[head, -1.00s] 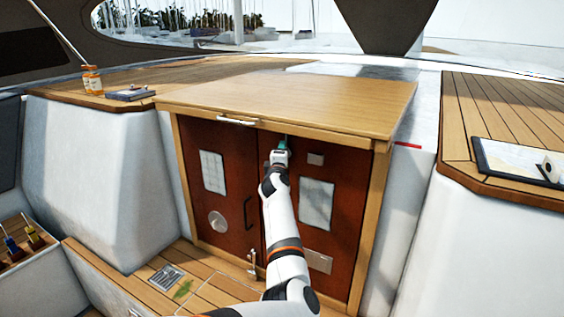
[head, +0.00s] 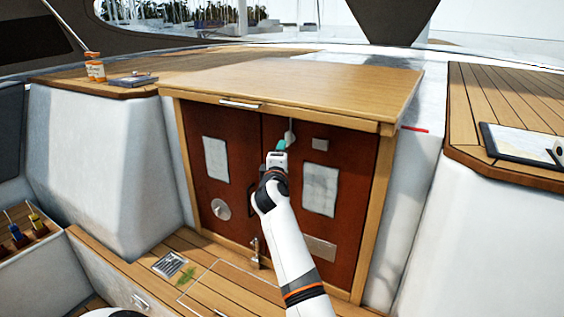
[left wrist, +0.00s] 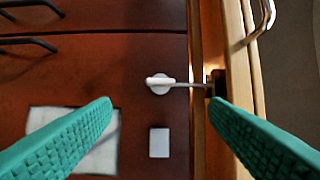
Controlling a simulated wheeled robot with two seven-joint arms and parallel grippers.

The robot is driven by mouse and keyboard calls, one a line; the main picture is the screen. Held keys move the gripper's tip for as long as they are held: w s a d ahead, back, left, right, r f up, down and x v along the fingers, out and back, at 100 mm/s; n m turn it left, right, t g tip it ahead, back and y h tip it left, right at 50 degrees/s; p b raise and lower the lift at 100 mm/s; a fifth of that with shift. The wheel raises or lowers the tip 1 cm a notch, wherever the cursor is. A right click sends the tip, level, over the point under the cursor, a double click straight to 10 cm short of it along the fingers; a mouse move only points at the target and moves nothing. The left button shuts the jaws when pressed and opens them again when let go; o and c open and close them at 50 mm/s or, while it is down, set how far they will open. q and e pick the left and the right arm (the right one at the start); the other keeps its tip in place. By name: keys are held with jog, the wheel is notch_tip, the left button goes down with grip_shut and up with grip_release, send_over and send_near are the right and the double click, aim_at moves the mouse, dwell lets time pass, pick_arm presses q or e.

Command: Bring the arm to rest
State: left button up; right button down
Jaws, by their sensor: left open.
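My left gripper (head: 281,146) is open and empty in front of the upper part of the red-brown cabinet doors (head: 232,190), just below the tabletop edge. Its green fingers are spread apart in the left wrist view (left wrist: 160,102). Between and beyond them is a white latch (left wrist: 160,84), whose thin arm reaches to a dark catch by the wooden frame. The latch also shows in the head view (head: 290,138), just above the fingertips. The fingers appear apart from it. Both doors look closed. My right gripper is out of view.
The wooden tabletop (head: 310,88) overhangs the doors, with a metal handle (head: 242,104) on its front edge. An orange-labelled jar (head: 95,70) stands on the left deck. A chart board (head: 525,147) lies on the right deck. A tool bin (head: 25,235) is at lower left.

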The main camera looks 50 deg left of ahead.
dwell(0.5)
